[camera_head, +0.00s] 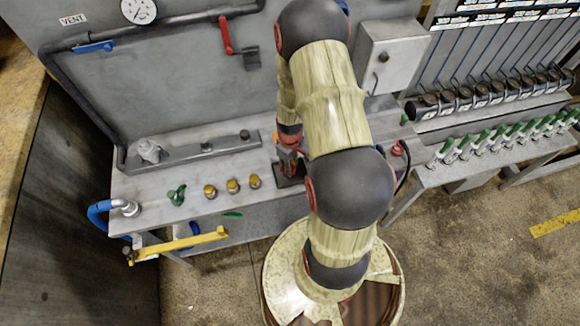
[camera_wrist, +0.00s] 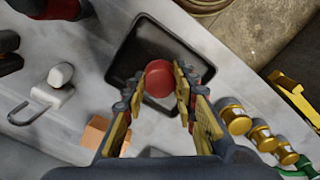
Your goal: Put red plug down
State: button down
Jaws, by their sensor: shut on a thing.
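The red plug (camera_wrist: 159,76) shows as a round red top between the fingertips of my gripper (camera_wrist: 163,90) in the wrist view. My gripper is shut on it. The plug is over the dark square tray (camera_wrist: 121,70), inside its outline; I cannot tell whether it touches the tray floor. In the head view, my gripper (camera_head: 290,148) points down at the tray (camera_head: 291,181) on the grey bench (camera_head: 150,200). My arm and gripper hide most of the plug there.
Several brass plugs (camera_head: 232,186) and a green one (camera_head: 176,195) stand left of the tray. A white hooked piece (camera_wrist: 52,87) and an orange block (camera_wrist: 97,133) lie near it in the wrist view. A yellow bar (camera_head: 180,244) lies along the bench's front left.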

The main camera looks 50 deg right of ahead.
jog(key=shift+f, duration=0.15)
jog(key=c, duration=1.5)
grip_release()
jog(key=shift+o, duration=0.4)
